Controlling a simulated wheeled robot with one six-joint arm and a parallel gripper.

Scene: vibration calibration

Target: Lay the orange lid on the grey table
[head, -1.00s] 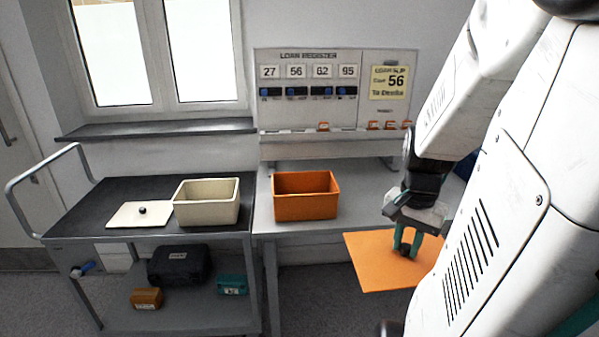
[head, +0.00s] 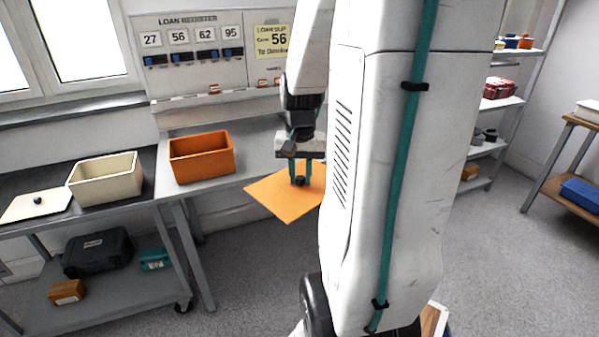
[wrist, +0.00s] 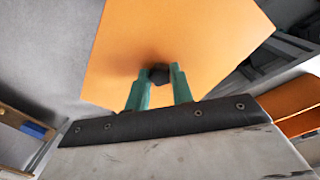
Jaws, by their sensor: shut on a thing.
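The orange lid (head: 283,199) is a flat square plate with a dark knob (wrist: 158,74) at its centre. My gripper (head: 300,181) is shut on that knob and holds the lid roughly level in front of the grey table's front edge. The lid also shows in the wrist view (wrist: 200,35), below the teal fingers (wrist: 158,85). The grey table (head: 245,160) stands against the wall under the board. An open orange box (head: 202,160) stands on its left part. My arm hides the table's right part.
A dark-topped cart (head: 130,200) stands left of the table, with a cream box (head: 105,180) and a cream lid (head: 37,205) on top. Its lower shelf holds a black case (head: 97,252). Shelves (head: 500,105) stand at the right. Grey floor is open at the right.

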